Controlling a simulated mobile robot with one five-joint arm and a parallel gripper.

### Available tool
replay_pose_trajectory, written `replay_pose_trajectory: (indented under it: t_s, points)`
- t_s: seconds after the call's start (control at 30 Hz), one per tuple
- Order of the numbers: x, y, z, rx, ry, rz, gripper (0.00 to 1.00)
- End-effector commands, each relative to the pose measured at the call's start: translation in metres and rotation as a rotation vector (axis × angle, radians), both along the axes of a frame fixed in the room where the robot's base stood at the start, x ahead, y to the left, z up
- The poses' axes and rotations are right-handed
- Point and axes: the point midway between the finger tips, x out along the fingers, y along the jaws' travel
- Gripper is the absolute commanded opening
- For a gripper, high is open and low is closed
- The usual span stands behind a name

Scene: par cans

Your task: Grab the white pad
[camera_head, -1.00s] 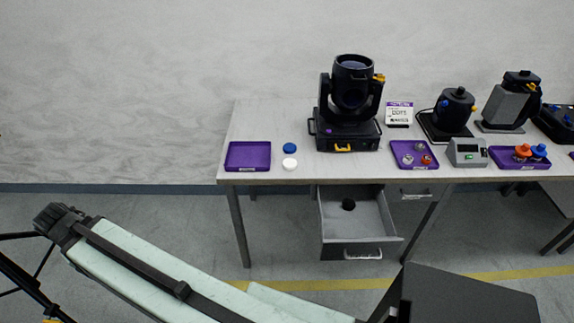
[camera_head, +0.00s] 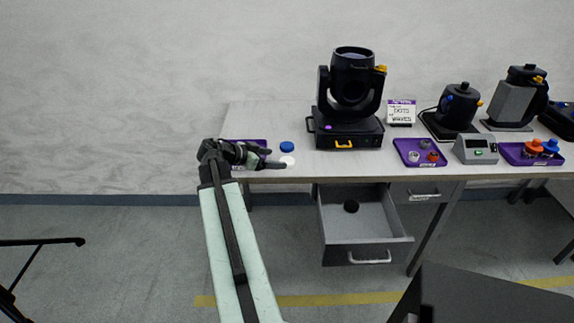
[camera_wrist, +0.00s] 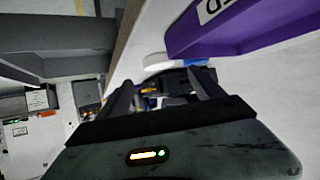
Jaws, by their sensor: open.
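The white pad (camera_head: 289,160) is a small round disc on the bench top near its front edge. In the wrist view the white pad (camera_wrist: 158,62) shows just beyond my fingertips, partly hidden by them. My gripper (camera_head: 276,159) is open and empty, reaching in from the left at the front of the bench. In the head view its fingers lie just left of the pad and overlap its edge; I cannot tell whether they touch it. In the wrist view my gripper (camera_wrist: 163,86) points toward the pad.
A blue pad (camera_head: 287,146) lies right behind the white one. A purple tray (camera_head: 258,142) is partly hidden behind my gripper. A black moving-head lamp (camera_head: 348,100) stands to the right. An open drawer (camera_head: 335,231) juts out below the bench.

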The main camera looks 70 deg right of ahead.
Motion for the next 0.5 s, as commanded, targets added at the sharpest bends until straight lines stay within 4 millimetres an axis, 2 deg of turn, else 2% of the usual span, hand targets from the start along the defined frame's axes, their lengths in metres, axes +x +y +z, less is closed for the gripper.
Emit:
replay_pose_trajectory:
  t_s: [0.23, 0.4, 0.5]
  points:
    - [-0.006, -0.010, -0.011, 0.001, 0.000, 0.000, 0.77]
    - [-0.021, -0.031, -0.029, 0.001, 0.000, -0.001, 0.77]
    - [-0.027, -0.040, -0.033, 0.001, 0.000, 0.001, 0.77]
